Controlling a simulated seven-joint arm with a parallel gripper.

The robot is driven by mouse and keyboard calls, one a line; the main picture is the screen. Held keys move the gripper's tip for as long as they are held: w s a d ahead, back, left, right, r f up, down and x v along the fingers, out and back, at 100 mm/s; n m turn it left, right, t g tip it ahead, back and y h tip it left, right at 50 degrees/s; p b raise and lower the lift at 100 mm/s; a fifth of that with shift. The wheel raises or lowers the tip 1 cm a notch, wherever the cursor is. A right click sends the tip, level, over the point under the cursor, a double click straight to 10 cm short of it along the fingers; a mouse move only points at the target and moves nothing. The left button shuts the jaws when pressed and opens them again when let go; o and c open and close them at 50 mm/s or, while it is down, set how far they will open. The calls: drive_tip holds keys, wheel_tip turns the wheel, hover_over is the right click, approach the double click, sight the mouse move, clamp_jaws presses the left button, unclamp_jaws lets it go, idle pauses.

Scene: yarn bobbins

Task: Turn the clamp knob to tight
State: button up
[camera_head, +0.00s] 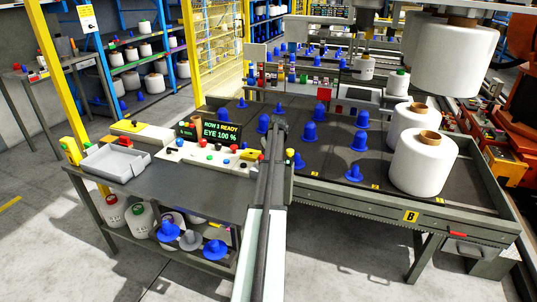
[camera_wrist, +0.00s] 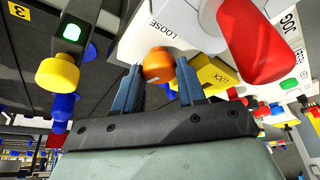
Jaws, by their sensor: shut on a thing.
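In the wrist view, the round orange clamp knob (camera_wrist: 157,66) sits on a white panel (camera_wrist: 135,38) next to the printed word LOOSE. My gripper (camera_wrist: 159,72) has its two dark blue fingers on either side of this knob and is shut on it. The word TIGHT and any pointer mark on the knob are not visible to me. In the head view my arm (camera_head: 266,190) reaches away from me along the right side of the control console (camera_head: 205,158). The fingertips and knob cannot be made out there.
A large red handle (camera_wrist: 250,40) and a yellow LOCK part (camera_wrist: 213,75) are close right of the knob. A yellow knob (camera_wrist: 57,75) is on the left. The bobbin table (camera_head: 330,190) lies right of my arm, with large white bobbins (camera_head: 422,165).

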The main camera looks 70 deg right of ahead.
drive_tip(key=shift+s+d+n+t+y, duration=0.1)
drive_tip(key=shift+n+t+y, duration=0.4)
drive_tip(key=shift+n, duration=1.5)
drive_tip(key=shift+y, duration=0.3)
drive_tip(key=o, duration=1)
drive_tip(key=v, duration=1.3)
drive_tip(key=shift+r, duration=0.45)
